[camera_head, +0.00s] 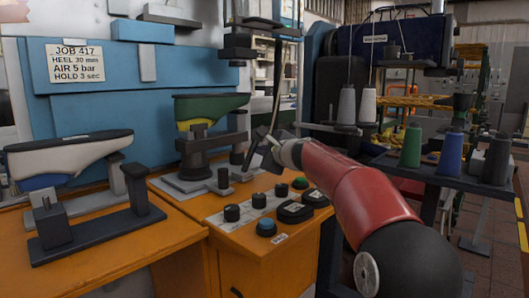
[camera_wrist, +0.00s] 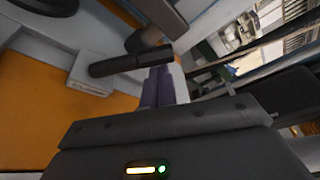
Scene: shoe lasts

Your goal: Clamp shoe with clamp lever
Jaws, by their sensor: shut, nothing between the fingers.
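A green and yellow shoe (camera_head: 208,107) sits sole up on a dark post in the middle of the orange bench, under the blue press. A long dark lever (camera_head: 277,85) slants down just right of the shoe, close to my gripper. My gripper (camera_head: 262,148) is to the right of the shoe at about post height, shut and empty. In the wrist view its closed fingers (camera_wrist: 160,87) point at a dark cylindrical bar (camera_wrist: 132,60). The bar lies right at the fingertips; I cannot tell whether they touch. The shoe is not clearly visible in the wrist view.
A white and black shoe (camera_head: 70,155) rests on a stand at left. Black knobs, a blue button (camera_head: 266,228) and a green button (camera_head: 300,183) sit on the orange bench front. Thread spools (camera_head: 411,146) stand at right. A job sign (camera_head: 75,63) hangs on the press.

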